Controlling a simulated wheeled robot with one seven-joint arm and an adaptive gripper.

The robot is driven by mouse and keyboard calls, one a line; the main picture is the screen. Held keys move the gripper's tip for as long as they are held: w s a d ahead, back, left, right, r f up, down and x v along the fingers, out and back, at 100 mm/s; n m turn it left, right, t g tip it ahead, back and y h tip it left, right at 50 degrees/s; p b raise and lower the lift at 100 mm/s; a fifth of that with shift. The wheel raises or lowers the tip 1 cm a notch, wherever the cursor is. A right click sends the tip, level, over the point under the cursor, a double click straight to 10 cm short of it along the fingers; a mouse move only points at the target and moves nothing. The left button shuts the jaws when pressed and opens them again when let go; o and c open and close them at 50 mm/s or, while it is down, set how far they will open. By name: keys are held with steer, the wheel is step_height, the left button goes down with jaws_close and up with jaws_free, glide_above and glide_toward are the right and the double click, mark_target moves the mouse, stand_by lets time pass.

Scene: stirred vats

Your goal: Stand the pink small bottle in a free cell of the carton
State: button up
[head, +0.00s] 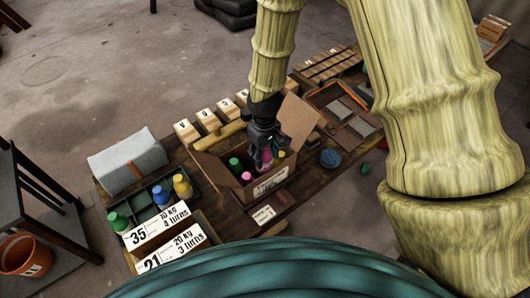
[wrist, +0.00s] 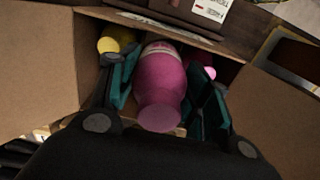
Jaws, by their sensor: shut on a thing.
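The pink small bottle (wrist: 160,85) is between the fingers of my gripper (wrist: 160,95), which is shut on it inside the open carton. In the head view my gripper (head: 263,150) reaches down into the carton (head: 229,186), and the held bottle (head: 266,156) shows only in part. Whether its base touches the carton floor is hidden. Green-capped bottles (head: 236,164) stand at the carton's left side. In the wrist view a yellow cap (wrist: 108,45) is left of the held bottle and another pink thing (wrist: 206,68) is right of it. The cell walls are mostly hidden.
Carton flaps (head: 299,120) stand open around the opening. A tray (head: 152,196) with green, blue and yellow bottles is on the left. Numbered wooden blocks (head: 206,118) line the back. A blue bowl (head: 330,158) and an orange-edged tray (head: 343,108) are on the right.

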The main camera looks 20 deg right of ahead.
steer(key=shift+f, duration=0.25)
steer(key=shift+f+b, duration=0.4)
steer(key=shift+f, duration=0.15)
stand_by(0.4)
steer(key=o, duration=1.3)
steer(key=shift+r+p, duration=3.85)
steer(key=shift+r, duration=1.15)
